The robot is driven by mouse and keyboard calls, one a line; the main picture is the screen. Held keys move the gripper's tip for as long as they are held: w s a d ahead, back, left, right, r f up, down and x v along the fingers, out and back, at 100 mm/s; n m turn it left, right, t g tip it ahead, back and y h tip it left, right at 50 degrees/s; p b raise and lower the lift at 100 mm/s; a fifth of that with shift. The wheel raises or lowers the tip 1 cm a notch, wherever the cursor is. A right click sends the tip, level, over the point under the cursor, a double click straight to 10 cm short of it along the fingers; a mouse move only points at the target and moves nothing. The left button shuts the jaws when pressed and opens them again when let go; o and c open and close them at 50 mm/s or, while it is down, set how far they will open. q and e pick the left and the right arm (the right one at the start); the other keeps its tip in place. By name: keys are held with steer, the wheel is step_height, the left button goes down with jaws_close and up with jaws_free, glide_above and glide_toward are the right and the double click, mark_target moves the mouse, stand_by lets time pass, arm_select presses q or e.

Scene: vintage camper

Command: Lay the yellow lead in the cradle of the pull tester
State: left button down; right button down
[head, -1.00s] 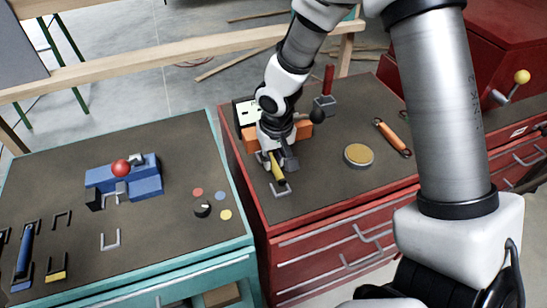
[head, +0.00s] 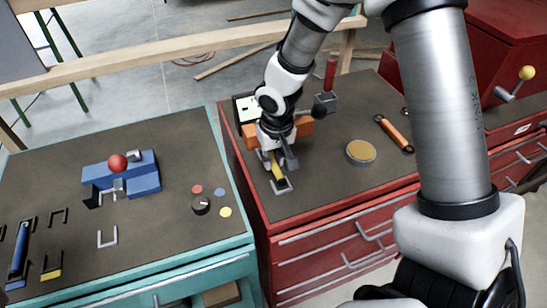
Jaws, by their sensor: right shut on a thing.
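My right gripper (head: 277,158) points down over the near left part of the red cabinet's top. It is shut on the yellow lead (head: 278,173), a short yellow rod with a dark end. The lead's near end is over or at a grey U-shaped bracket (head: 282,190); I cannot tell whether they touch. Behind the gripper is an orange device with a white panel (head: 245,107) and a black-knobbed lever, partly hidden by my arm. It looks like the pull tester, but I cannot be sure; its cradle cannot be made out. My left gripper is not in view.
On the teal cabinet (head: 130,225) stands a blue device with a red ball (head: 118,163). Several small brackets, a blue rod (head: 20,250) and coloured discs are there. A round tin (head: 361,152) and an orange-handled tool (head: 393,134) lie on the red cabinet, with clear room between.

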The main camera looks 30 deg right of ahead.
steer(key=shift+f+b, duration=0.75)
steer(key=shift+b, duration=0.05)
stand_by(0.6)
steer(key=c, duration=1)
jaws_free()
step_height(320, 180, up, 12)
steer(key=s, duration=0.1)
steer(key=shift+s+a, duration=0.15)
steer(key=shift+s, duration=0.05)
